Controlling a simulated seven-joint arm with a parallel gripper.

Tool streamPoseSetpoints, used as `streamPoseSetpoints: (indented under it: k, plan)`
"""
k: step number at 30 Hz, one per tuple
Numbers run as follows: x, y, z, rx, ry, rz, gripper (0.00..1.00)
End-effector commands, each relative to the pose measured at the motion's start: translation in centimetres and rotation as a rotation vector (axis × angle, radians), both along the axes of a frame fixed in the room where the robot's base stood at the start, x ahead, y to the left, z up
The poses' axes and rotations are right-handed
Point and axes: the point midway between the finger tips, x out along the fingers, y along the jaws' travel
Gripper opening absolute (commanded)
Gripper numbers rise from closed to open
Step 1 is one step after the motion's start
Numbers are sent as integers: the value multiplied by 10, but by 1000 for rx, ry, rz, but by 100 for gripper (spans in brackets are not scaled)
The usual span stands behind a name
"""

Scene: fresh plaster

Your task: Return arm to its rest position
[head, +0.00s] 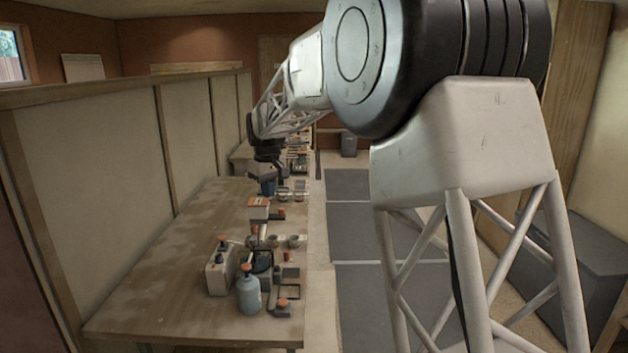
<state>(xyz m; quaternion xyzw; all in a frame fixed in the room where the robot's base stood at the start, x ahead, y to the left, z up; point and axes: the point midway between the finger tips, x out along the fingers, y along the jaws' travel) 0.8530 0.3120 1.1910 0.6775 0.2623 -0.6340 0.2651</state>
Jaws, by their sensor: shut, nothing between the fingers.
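My arm reaches from the right foreground out over the long wooden table (155,285). My gripper (268,177) hangs at its far end, pointing down above the far part of the table. It is small in this view; its fingers are shut with nothing between them. A dark blue container (267,188) shows just below the gripper; I cannot tell the gap between them. A box with an orange top (259,208) stands nearer on the table.
A grey-blue bottle (248,291) and a beige canister (219,274), both orange-capped, stand at the near end among several small items. A partition (85,160) runs along the table's left side. Dark floor mats (375,290) lie right of the table. The table's left half is clear.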

Motion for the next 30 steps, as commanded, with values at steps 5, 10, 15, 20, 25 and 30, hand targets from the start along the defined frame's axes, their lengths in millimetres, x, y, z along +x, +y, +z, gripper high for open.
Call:
streamPoseSetpoints:
  k: [5,10,15,20,25,30]
  plan:
    - [-32,-37,17,6,-12,-57,0]
    - [-64,-70,29,12,-22,-110,0]
    - [-97,-100,38,16,-32,-164,0]
    - [-130,-128,45,22,-43,-213,0]
    - [-167,-155,49,27,-53,-267,0]
    - [-204,-181,50,33,-65,-321,0]
